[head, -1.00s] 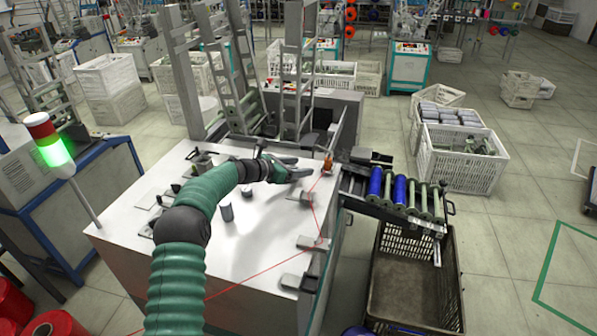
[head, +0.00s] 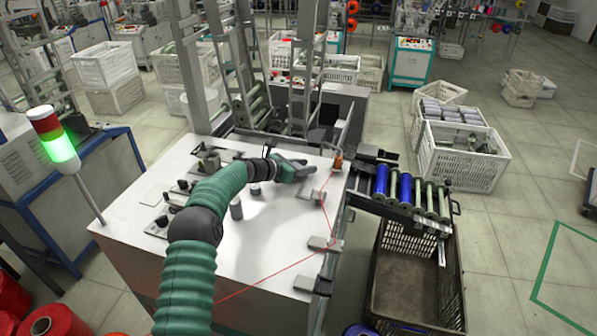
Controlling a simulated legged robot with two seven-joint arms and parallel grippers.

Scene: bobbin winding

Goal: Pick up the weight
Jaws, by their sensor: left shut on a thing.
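My left gripper (head: 299,171) is low over the white table top (head: 270,245), near its far right part. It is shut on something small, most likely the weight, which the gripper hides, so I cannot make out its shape. A small grey cylinder (head: 236,208) stands upright on the table, left of the gripper and beside my arm. Another grey cylinder (head: 255,189) stands close behind it, nearer the gripper. My right gripper is not in view.
A red thread (head: 270,270) crosses the table past flat grey brackets (head: 322,244) on its right edge. An orange part (head: 337,162) stands just right of the gripper. A rack of blue and green rollers (head: 404,190) and a dark crate (head: 408,325) lie right of the table.

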